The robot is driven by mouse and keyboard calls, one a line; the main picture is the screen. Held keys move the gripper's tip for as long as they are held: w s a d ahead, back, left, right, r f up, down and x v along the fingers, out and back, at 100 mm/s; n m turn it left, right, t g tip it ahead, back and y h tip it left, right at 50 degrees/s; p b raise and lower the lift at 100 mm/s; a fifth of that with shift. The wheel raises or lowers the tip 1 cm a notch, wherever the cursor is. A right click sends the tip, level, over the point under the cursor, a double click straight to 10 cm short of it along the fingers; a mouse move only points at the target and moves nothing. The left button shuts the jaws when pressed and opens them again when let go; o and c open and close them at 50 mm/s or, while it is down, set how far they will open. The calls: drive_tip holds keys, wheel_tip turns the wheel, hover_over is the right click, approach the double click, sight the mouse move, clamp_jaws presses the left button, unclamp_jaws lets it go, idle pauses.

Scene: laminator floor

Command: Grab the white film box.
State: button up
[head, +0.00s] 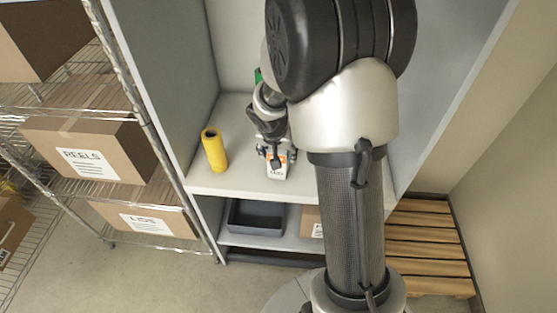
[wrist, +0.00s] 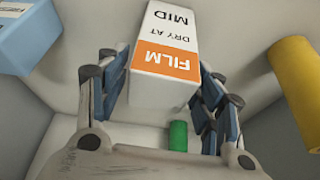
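The white film box (wrist: 175,30) shows in the wrist view with an orange FILM band and the words "DRY AT" and "MID", upside down. It lies between the two fingers of my gripper (wrist: 160,95). The finger pads are close along both its sides; whether they press on it I cannot tell. In the head view the film box (head: 277,171) is near the front edge of the shelf, with my gripper (head: 272,150) over its back part and hiding some of it. Whether it rests on the shelf or is raised is unclear.
A yellow roll (head: 214,150) stands to the left on the shelf (head: 225,180). A green item (wrist: 178,135) is behind the box. A blue box (wrist: 25,35) shows in the wrist view. A dark tray (head: 256,216) sits below. A wire rack with cartons (head: 85,148) is left.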

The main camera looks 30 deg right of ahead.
drive_tip(key=c, duration=1)
